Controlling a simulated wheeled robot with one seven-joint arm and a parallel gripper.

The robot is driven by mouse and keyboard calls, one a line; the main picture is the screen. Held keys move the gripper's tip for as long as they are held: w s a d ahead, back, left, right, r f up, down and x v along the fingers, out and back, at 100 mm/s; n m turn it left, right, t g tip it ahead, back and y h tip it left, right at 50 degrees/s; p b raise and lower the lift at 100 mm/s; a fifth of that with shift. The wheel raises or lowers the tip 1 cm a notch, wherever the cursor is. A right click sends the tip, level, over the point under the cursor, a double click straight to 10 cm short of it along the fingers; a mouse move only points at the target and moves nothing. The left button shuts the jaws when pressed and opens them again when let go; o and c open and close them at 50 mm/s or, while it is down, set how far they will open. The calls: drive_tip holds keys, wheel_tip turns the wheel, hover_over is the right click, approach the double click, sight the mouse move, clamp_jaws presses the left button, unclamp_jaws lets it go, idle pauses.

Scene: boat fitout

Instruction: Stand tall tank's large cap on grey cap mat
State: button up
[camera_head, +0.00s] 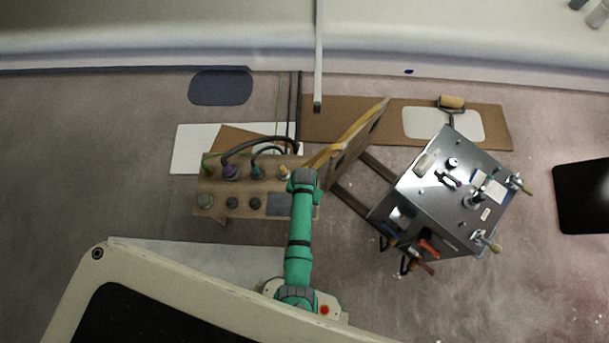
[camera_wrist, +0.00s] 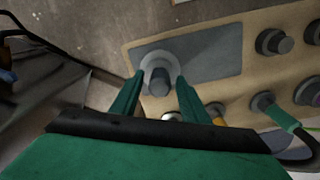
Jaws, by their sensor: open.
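A round cap (camera_wrist: 160,71) with a pale wide rim and a darker grey stub shows in the wrist view. It stands upright at the near left corner of the grey cap mat (camera_wrist: 207,52), partly over its edge as seen here. My gripper (camera_wrist: 159,84) is open, with one green finger on each side of the cap; I cannot tell whether they touch it. In the head view the mat (camera_head: 279,205) lies at the right end of a wooden board. My gripper and the cap are hidden under my wrist there.
The wooden board (camera_head: 242,186) carries several dark knobs, hoses and fittings beside the mat. A metal box (camera_head: 440,205) with valves and red handles stands to the right. A leaning brown panel (camera_head: 357,137) is close to my arm. Open floor lies at the far left.

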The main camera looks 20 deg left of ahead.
drive_tip(key=shift+r, duration=0.1)
wheel_tip(320, 180, up, 12)
drive_tip(key=s+a+r+t+y, duration=0.2)
drive_tip(key=s+a+r+t, duration=0.15)
drive_tip(key=s+t, duration=0.35)
drive_tip(key=s+d+r+t, duration=0.2)
drive_tip(key=s+d+r, duration=0.2)
drive_tip(key=r, duration=0.5)
drive_tip(key=s+d+r+t+h, duration=0.1)
drive_tip(key=s+d+r+t, duration=0.2)
drive_tip(key=r, duration=0.6)
drive_tip(key=s+d+r+n+t+h, duration=0.1)
drive_tip(key=s+d+r+t, duration=0.2)
drive_tip(key=s+d+r, duration=0.4)
wheel_tip(320, 180, up, 2)
drive_tip(key=shift+d+r, duration=0.1)
drive_tip(key=shift+d, duration=0.2)
